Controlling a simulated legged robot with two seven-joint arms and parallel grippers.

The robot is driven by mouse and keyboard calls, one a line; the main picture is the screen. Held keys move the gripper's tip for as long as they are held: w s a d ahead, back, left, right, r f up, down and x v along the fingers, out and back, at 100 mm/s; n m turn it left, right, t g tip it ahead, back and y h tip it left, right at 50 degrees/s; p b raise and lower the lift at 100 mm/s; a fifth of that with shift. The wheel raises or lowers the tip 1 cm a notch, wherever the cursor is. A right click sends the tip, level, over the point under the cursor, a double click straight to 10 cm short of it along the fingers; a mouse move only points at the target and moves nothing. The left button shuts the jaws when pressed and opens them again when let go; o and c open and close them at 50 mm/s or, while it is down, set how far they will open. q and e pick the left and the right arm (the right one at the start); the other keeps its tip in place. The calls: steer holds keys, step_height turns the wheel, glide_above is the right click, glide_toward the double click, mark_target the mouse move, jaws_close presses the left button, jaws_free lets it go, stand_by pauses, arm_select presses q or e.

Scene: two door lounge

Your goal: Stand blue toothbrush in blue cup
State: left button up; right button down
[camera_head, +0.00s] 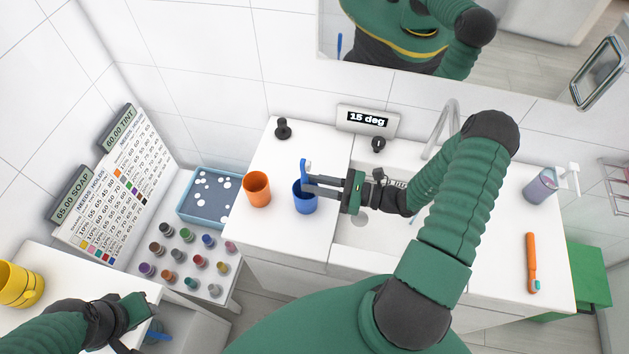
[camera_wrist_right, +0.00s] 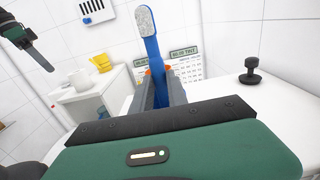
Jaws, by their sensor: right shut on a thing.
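The blue toothbrush (camera_head: 303,166) is held roughly upright by my right gripper (camera_head: 308,184), bristle end up. The wrist view shows the blue toothbrush (camera_wrist_right: 152,48) rising between the two fingers of my right gripper (camera_wrist_right: 160,90), leaning slightly. The blue cup (camera_head: 304,201) stands on the white counter, directly below the fingertips. The fingers and the cup hide the brush's lower end, so I cannot tell how deep it sits. My left gripper (camera_head: 140,312) is low at the left, away from the cup; its jaw opening is unclear.
An orange cup (camera_head: 257,189) stands close to the left of the blue cup. A black knob-like object (camera_head: 283,129) and a display (camera_head: 367,120) are behind. The sink (camera_head: 350,236) lies right, with an orange toothbrush (camera_head: 532,263) beyond. Several small jars stand lower left.

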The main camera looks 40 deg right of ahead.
steer(key=c, duration=1.2)
jaws_free()
steer(key=shift+c, duration=0.2)
steer(key=b+v, duration=0.3)
steer(key=v, duration=1.4)
steer(key=shift+w+f, duration=0.1)
steer(key=shift+w, duration=0.05)
steer(key=shift+d, duration=0.1)
